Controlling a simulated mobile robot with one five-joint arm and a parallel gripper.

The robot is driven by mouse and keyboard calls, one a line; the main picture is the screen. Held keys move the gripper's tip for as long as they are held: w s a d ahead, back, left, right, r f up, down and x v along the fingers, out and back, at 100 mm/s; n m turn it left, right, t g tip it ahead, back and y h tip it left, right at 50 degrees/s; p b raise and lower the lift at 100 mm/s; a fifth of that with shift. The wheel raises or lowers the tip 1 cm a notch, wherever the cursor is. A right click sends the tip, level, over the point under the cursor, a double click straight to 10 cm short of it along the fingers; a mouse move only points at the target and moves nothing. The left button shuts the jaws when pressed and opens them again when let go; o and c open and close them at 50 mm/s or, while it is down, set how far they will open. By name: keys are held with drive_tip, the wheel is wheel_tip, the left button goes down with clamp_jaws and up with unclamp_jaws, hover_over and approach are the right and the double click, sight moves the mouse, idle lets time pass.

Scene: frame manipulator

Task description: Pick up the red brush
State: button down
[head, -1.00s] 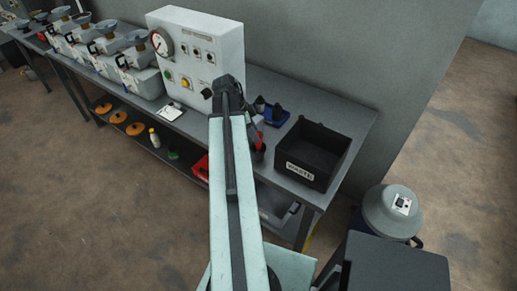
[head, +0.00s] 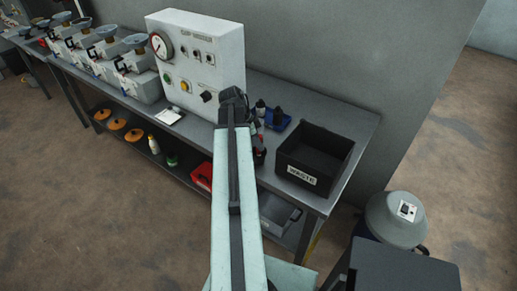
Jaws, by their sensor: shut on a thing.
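My arm runs up the middle of the head view and ends in a dark joint (head: 233,104) over the workbench (head: 345,119). My gripper is hidden behind the arm, so its fingers and anything between them do not show. A small dark and red item (head: 259,155) shows just right of the arm, on the bench left of the waste bin. It is partly covered by the arm and too small to identify surely as the red brush.
The black waste bin (head: 300,174) stands on the bench to the right. A blue tray (head: 279,122) with dark bottles lies behind. The grey control box (head: 202,57) stands left. A red bin (head: 202,175) is on the lower shelf. A round grey container (head: 396,219) stands at right.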

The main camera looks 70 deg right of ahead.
wheel_tip(320, 180, up, 10)
drive_tip(key=p, duration=1)
drive_tip(key=shift+r, duration=0.1)
drive_tip(key=shift+r, duration=0.1)
